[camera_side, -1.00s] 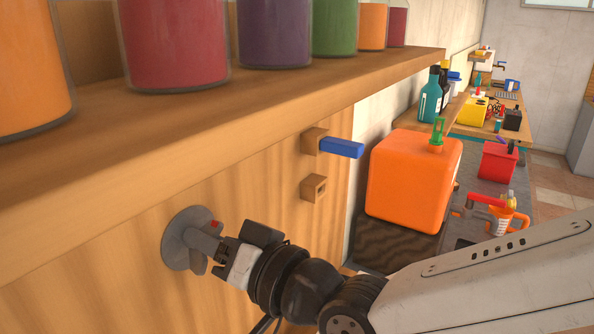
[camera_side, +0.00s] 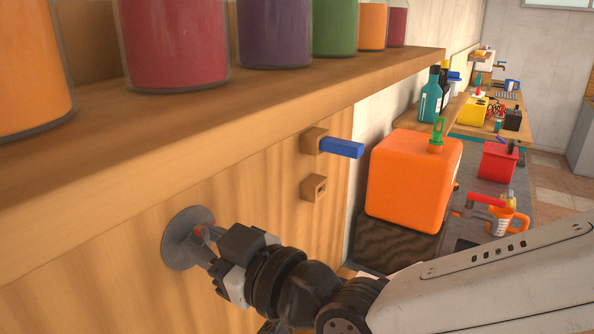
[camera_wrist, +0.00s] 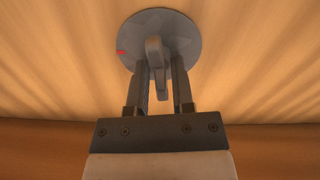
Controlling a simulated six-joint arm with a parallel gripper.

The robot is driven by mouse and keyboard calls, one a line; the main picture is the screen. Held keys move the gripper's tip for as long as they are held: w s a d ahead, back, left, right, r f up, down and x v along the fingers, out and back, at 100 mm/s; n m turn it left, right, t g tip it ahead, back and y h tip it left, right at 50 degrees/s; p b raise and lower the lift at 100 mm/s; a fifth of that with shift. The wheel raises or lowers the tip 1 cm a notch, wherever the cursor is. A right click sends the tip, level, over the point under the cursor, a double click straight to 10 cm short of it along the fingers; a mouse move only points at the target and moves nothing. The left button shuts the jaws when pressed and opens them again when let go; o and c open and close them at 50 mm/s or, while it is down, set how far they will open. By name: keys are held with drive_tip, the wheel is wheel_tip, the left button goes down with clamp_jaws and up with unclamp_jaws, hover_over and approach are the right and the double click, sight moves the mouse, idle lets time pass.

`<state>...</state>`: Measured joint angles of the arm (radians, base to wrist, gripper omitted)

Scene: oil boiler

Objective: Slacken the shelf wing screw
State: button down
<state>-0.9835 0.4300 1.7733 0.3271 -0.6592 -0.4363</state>
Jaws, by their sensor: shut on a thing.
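The shelf wing screw (camera_side: 176,245) is a grey round disc with a raised wing, set on the wooden panel under the shelf. It also shows in the wrist view (camera_wrist: 155,52), where a small red mark sits near the disc's left edge. My gripper (camera_side: 208,247) points straight at the disc and is shut on the wing. In the wrist view its two dark fingers (camera_wrist: 160,68) stand on either side of the wing. In the side view my gripper hides part of the wing.
The wooden shelf (camera_side: 290,95) with several coloured jars overhangs the screw. A blue peg (camera_side: 342,148) and a wooden socket block (camera_side: 313,188) stick out of the panel to the right. An orange tank (camera_side: 410,180) stands beyond them.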

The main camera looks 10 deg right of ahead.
drive_tip(key=shift+f+n, duration=0.1)
drive_tip(key=shift+n, duration=0.4)
drive_tip(key=c, duration=0.7)
unclamp_jaws()
drive_tip(key=shift+s+d, duration=0.1)
drive_tip(key=shift+s, duration=0.05)
drive_tip(key=shift+v, duration=3.8)
